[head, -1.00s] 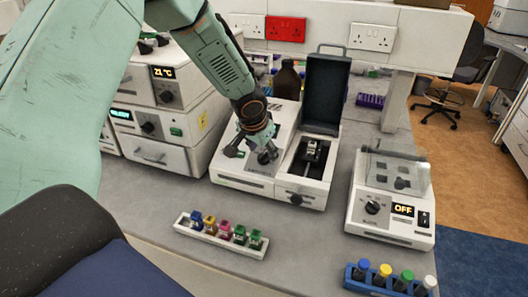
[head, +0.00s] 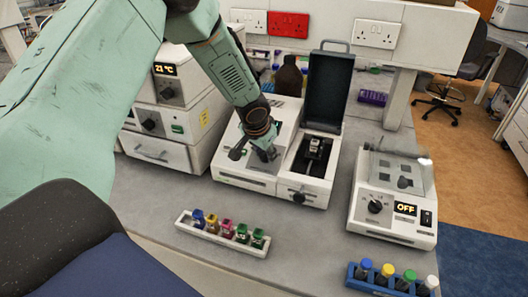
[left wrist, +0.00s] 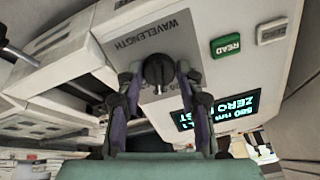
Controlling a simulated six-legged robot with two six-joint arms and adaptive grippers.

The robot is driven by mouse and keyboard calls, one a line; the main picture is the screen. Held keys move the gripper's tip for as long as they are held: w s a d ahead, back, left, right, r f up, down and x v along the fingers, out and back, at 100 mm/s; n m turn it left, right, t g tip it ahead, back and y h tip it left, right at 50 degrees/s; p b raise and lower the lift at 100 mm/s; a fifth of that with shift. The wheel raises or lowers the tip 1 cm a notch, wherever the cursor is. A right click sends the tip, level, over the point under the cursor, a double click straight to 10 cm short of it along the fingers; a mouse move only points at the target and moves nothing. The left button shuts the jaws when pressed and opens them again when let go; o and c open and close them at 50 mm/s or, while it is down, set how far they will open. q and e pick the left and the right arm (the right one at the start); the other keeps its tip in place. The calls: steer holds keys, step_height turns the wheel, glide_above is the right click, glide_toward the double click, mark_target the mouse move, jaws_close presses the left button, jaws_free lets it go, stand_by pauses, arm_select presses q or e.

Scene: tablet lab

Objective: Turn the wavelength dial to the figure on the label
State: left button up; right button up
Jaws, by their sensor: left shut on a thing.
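The wavelength dial (left wrist: 158,71) is a dark round knob on the white panel marked WAVELENGTH in the left wrist view. My left gripper (left wrist: 158,84) is shut on it, one finger on each side. In the head view my left gripper (head: 263,152) reaches down onto the white spectrophotometer (head: 240,180), and its hand hides the dial. A lit display (left wrist: 222,110) beside the dial shows a figure in nm, apparently 580, and words like ZERO FIRST, upside down. I cannot make out a label with the wanted figure. My right gripper is not in view.
The instrument's dark lid (head: 327,90) stands open over its sample well. A rack of several coloured cuvettes (head: 190,226) lies in front. A device reading OFF (head: 390,228) and a blue vial rack (head: 352,281) are at right.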

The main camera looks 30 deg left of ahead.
arm_select(q)
steer(key=shift+d+r, duration=0.1)
steer(key=shift+d, duration=0.05)
steer(key=shift+c, duration=2.2)
steer(key=shift+w+n+b, duration=0.1)
steer(key=shift+n+b, duration=0.4)
steer(key=shift+b, duration=0.45)
steer(key=n+b, duration=0.8)
steer(key=b, duration=0.2)
steer(key=shift+n, duration=0.4)
steer(key=n+b, duration=0.3)
steer(key=n, duration=0.1)
steer(key=shift+b, duration=0.4)
steer(key=shift+r+n+b, duration=0.1)
steer(key=shift+n+b, duration=0.6)
steer(key=shift+n, duration=0.3)
